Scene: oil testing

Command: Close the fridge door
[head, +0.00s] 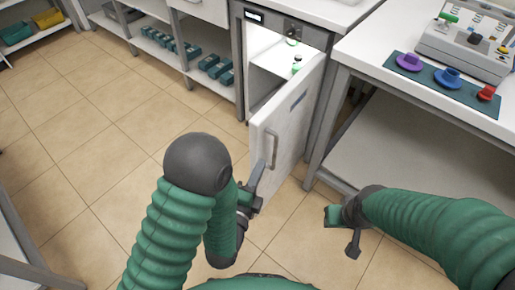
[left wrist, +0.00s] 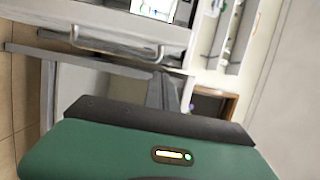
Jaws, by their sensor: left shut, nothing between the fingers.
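The fridge (head: 287,32) stands under the counter with its white door (head: 292,125) swung open toward me. A grey vertical handle (head: 272,150) is on the door's face. Its lit interior shows a shelf and small green-marked items (head: 296,62). My left gripper (head: 258,176) is shut and empty, close to the lower part of the door's outer face, just below the handle. Whether it touches the door is unclear. My right gripper (head: 347,236) is over the floor, right of the door and apart from it; its finger opening is unclear.
A table (head: 360,62) on the right carries a grey device (head: 465,48) and a mat with purple, blue and red pieces. Shelves with teal boxes (head: 216,67) are left of the fridge. Open tiled floor (head: 90,120) lies at the left.

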